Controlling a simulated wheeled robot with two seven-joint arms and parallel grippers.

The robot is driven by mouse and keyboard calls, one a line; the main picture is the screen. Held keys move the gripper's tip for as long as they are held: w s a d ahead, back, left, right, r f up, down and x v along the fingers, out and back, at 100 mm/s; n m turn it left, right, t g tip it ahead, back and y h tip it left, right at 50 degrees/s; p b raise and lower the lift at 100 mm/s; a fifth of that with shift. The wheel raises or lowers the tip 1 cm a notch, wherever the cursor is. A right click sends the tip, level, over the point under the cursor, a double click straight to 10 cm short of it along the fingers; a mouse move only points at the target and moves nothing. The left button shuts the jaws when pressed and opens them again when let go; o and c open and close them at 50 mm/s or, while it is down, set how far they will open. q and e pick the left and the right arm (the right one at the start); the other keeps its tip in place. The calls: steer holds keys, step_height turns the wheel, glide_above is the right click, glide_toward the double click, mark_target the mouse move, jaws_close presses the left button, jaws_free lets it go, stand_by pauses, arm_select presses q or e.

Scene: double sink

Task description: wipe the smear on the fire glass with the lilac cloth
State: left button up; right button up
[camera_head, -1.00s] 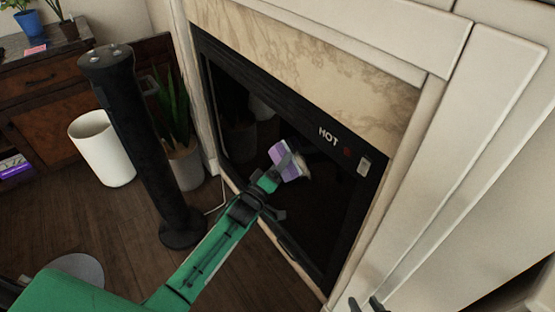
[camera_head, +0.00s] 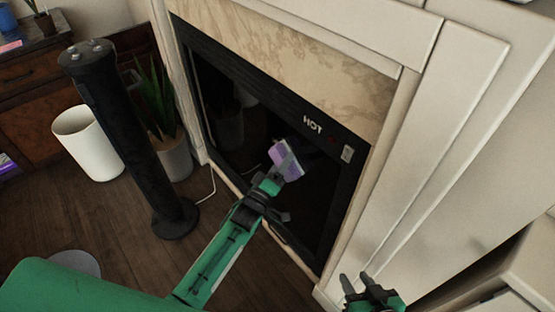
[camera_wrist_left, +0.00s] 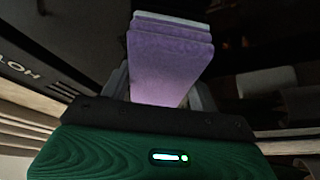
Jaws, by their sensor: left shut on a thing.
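The lilac cloth (camera_head: 288,163) is a folded pad held in my left gripper (camera_head: 281,169), in front of the dark fire glass (camera_head: 320,185). In the left wrist view the cloth (camera_wrist_left: 170,65) stands out from the shut jaws, with a paler edge at its far end. I cannot tell whether it touches the glass. I cannot make out the smear; the cloth and gripper cover part of the pane. My right gripper (camera_head: 357,284) is at the lower right, its two fingers apart and empty, by the white surround.
A black frame marked HOT (camera_head: 312,124) borders the glass, within a white mantel (camera_head: 420,150). A black column (camera_head: 125,140), white bin (camera_head: 88,143) and potted plant (camera_head: 170,140) stand left.

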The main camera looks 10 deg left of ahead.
mark_target(275, 156)
arm_select(q)
steer(key=shift+s+d+p, duration=0.7)
steer(key=shift+s+d, duration=0.5)
steer(key=shift+d, duration=0.3)
steer(key=shift+d+r, duration=0.1)
steer(key=shift+d, duration=0.05)
